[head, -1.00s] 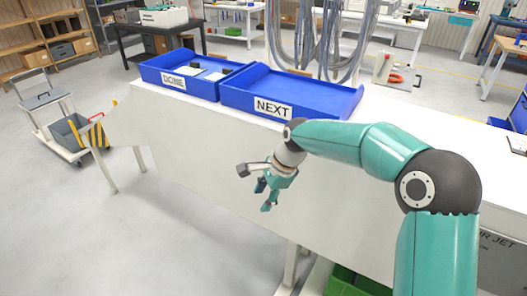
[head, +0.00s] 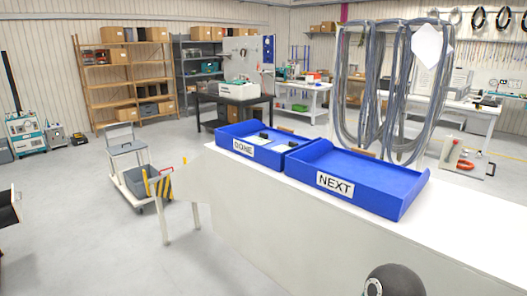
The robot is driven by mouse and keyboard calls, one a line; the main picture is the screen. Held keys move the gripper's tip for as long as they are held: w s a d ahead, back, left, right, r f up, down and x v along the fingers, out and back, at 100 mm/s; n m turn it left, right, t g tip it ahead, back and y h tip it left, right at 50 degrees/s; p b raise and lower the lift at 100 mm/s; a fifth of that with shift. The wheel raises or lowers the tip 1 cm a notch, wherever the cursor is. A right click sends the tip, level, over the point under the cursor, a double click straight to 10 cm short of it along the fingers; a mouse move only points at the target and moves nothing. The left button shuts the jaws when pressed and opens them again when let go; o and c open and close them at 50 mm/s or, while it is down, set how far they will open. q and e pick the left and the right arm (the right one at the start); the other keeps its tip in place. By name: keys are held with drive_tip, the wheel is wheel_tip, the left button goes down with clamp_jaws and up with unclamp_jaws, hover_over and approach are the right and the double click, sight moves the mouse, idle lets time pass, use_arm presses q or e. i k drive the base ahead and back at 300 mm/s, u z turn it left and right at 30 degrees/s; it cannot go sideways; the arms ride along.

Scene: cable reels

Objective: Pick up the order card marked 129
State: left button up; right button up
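No card with a readable 129 shows in the head view. The blue tray labelled DONE (head: 233,133) stands on the white table and holds pale flat pieces (head: 258,141) with small dark parts, too small to read. The blue tray labelled NEXT (head: 375,203) stands to its right, and its visible floor is bare. A blank-looking white sheet (head: 427,46) hangs against the grey cable loops behind the trays. Neither gripper is in view. Only a dark joint of my arm shows at the bottom edge.
The white table (head: 468,232) is bare right of the NEXT tray. A trolley (head: 140,175) with a grey bin and yellow-black striped part stand left of it. Grey cable loops (head: 372,95) hang behind. Shelves (head: 128,85) line the back wall. The floor at left is largely open.

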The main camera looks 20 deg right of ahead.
sight(281, 148)
drive_tip(key=u, duration=0.35)
drive_tip(key=i, duration=1.2)
drive_tip(key=z, duration=0.75)
